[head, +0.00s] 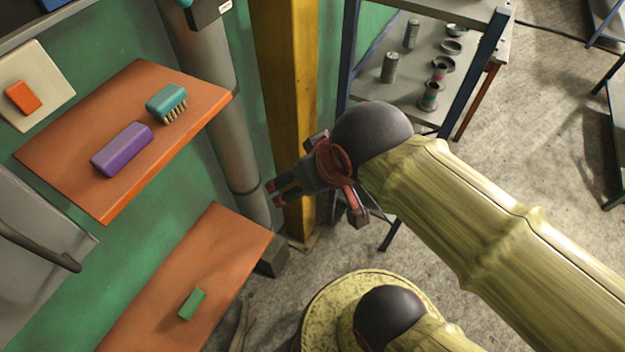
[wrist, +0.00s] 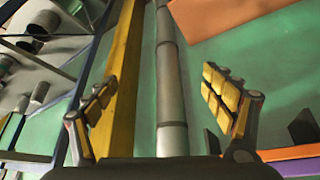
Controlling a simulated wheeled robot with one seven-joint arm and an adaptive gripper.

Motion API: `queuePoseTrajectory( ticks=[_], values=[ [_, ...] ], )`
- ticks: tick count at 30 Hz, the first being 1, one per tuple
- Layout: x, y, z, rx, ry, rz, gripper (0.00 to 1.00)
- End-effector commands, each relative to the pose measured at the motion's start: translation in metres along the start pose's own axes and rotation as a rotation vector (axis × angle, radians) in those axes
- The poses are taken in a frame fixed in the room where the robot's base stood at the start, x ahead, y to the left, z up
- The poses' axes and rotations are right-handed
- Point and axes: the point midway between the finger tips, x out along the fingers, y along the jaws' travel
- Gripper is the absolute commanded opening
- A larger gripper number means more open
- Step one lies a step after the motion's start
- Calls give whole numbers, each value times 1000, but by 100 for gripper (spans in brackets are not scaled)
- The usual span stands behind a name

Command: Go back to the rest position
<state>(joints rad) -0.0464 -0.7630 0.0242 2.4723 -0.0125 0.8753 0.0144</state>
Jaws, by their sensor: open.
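My gripper (head: 277,192) is at the middle of the head view, at the end of my yellow-sleeved arm. It points left and is apart from the shelves. In the wrist view my gripper (wrist: 168,112) shows two fingers with yellow pads spread wide, with nothing between them. Beyond the fingers stand a grey pipe (wrist: 170,70) and a yellow column (wrist: 125,80).
An upper orange shelf (head: 195,95) bears a purple block (head: 121,150) and a teal brush (head: 167,102). A lower orange shelf (head: 215,240) bears a green block (head: 192,304). The yellow column (head: 285,80) and a metal rack (head: 455,80) with small parts stand behind my gripper.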

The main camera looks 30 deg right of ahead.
Motion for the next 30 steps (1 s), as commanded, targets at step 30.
queuePoseTrajectory(
  ticks=[30],
  values=[
    [95,9,68,34,-42,13,83]
  ],
)
